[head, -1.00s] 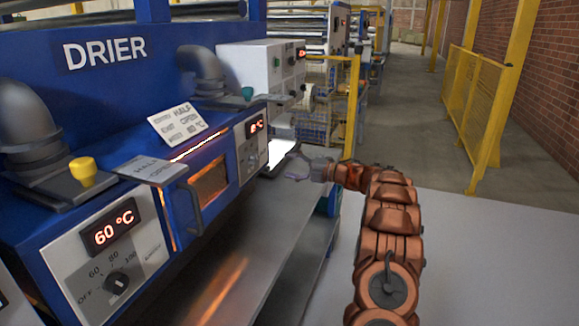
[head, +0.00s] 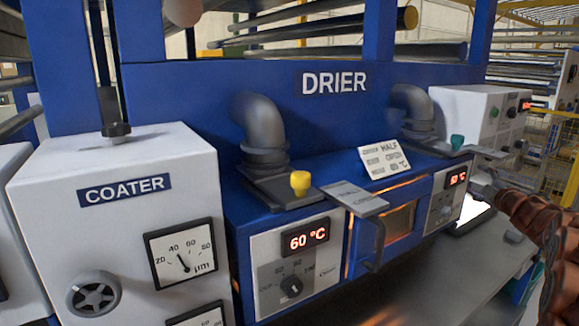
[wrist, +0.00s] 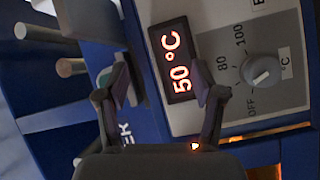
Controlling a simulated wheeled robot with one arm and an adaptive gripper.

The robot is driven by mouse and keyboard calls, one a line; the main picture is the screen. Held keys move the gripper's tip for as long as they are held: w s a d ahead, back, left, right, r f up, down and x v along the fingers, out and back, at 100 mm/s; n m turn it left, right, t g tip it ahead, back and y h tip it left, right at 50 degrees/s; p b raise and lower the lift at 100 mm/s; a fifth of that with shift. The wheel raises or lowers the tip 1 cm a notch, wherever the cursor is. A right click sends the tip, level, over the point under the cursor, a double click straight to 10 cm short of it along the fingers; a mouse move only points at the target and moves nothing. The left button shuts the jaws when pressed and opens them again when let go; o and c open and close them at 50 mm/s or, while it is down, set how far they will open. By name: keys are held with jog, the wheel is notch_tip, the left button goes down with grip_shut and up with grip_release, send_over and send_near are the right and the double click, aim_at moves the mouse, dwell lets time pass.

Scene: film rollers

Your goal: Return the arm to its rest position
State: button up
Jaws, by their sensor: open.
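My gripper (head: 484,186) shows at the right of the head view, at the end of my brown arm (head: 535,220), just right of the drier's far control panel. In the wrist view my gripper (wrist: 160,82) has its two fingers spread apart with nothing between them. Behind the fingers is the panel's red display (wrist: 175,60), reading 50 °C, and a grey knob (wrist: 262,71). I cannot tell how far the fingertips are from the panel. The rest of my arm runs out of the head view at the right edge.
The blue drier (head: 200,95) fills the middle, with a near display (head: 305,237) at 60 °C, a door handle (head: 375,245) sticking out and grey pipes on top. The white coater (head: 110,230) stands at the left. A metal ledge (head: 440,275) runs below the drier.

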jog(key=s+a+f+m+g, duration=0.5)
jog(key=s+a, duration=0.8)
jog(key=s, duration=0.6)
jog(key=s+a+f+m+g, duration=0.5)
jog(key=s+a+g, duration=0.3)
jog(key=s, duration=1.1)
jog(key=s+a+f+m+g, duration=0.4)
jog(key=s+a+f+g, duration=0.2)
jog(key=s+a, duration=1.1)
jog(key=shift+s+a+f+m+g, duration=0.35)
jog(key=shift+s+f, duration=0.4)
jog(key=shift+s, duration=0.35)
